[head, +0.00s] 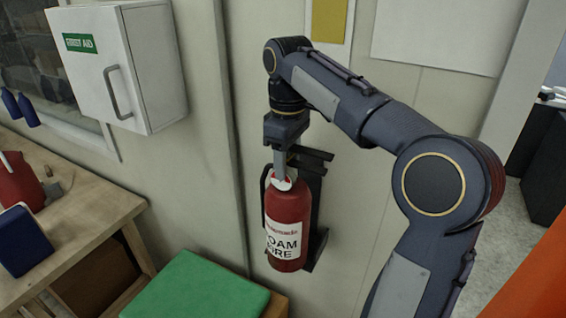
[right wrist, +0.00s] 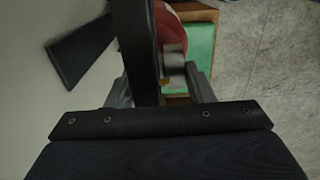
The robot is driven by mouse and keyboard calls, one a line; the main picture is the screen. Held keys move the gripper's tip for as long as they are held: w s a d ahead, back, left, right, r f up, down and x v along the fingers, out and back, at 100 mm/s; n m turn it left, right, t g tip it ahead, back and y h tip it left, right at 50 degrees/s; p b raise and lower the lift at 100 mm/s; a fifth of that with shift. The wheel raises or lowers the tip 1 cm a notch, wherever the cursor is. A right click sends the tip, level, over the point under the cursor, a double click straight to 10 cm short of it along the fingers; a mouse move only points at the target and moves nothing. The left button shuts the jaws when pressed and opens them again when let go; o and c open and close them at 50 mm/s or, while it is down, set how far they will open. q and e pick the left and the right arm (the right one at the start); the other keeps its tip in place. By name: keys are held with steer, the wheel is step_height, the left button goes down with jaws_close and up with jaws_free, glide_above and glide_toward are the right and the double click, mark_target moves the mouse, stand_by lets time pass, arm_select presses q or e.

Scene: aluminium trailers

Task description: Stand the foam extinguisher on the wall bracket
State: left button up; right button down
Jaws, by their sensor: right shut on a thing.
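The foam extinguisher (head: 287,222) is a red cylinder with a white label. It is upright in front of the black wall bracket (head: 318,205). My right gripper (head: 281,172) points down and is shut on the extinguisher's top. In the right wrist view, part of the red body (right wrist: 184,30) shows beyond the fingers (right wrist: 170,80). The extinguisher's base is close to the bracket's lower shelf; I cannot tell whether it touches. Much of the bracket is hidden behind the extinguisher. My left gripper is in neither view.
A white first aid cabinet (head: 140,65) hangs on the wall at the left. Below it is a wooden bench (head: 90,205) with a red container and a blue box. A green-topped box (head: 195,290) stands below, left of the extinguisher. Bare floor (head: 505,235) shows at the right.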

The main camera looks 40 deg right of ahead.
steer(key=shift+w+d+r, duration=0.1)
steer(key=shift+w+d, duration=0.35)
steer(key=shift+d, duration=0.45)
steer(key=shift+w+d+f, duration=0.1)
steer(key=shift+w+d, duration=0.35)
steer(key=shift+d, duration=0.4)
steer(key=shift+w+d+r, duration=0.1)
steer(key=shift+w+d, duration=0.35)
steer(key=shift+d, duration=0.45)
steer(key=shift+f, duration=0.45)
